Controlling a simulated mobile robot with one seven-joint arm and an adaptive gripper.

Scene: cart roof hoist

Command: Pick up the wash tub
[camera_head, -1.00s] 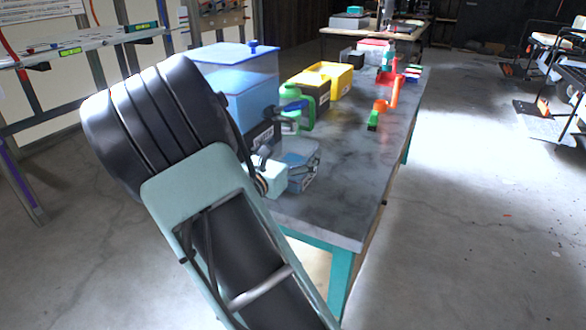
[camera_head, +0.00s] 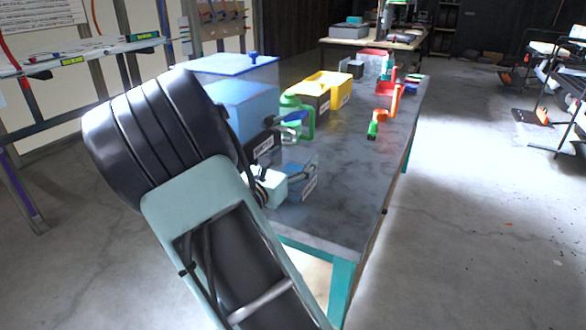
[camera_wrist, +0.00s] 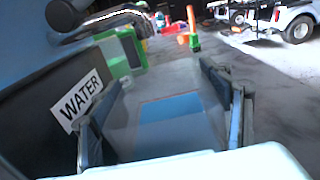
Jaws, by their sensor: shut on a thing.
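The wash tub (camera_head: 304,174) is a small translucent blue-grey tub with a pale label, near the front end of the bench. My gripper (camera_head: 288,174) is at its near left side, partly hidden behind my arm. In the wrist view the tub (camera_wrist: 172,108) shows between the two dark fingers of my gripper (camera_wrist: 160,88), with a blue patch in its middle. My gripper is shut on the tub. The tub looks tilted in the head view. I cannot tell whether it touches the bench top.
On the bench (camera_head: 345,210), a large blue water container (camera_head: 240,100) with a WATER label (camera_wrist: 77,100) stands close left of the tub. A green jug (camera_head: 303,115), yellow bin (camera_head: 330,88) and orange-red tool (camera_head: 388,103) are farther back. The bench's front right is clear.

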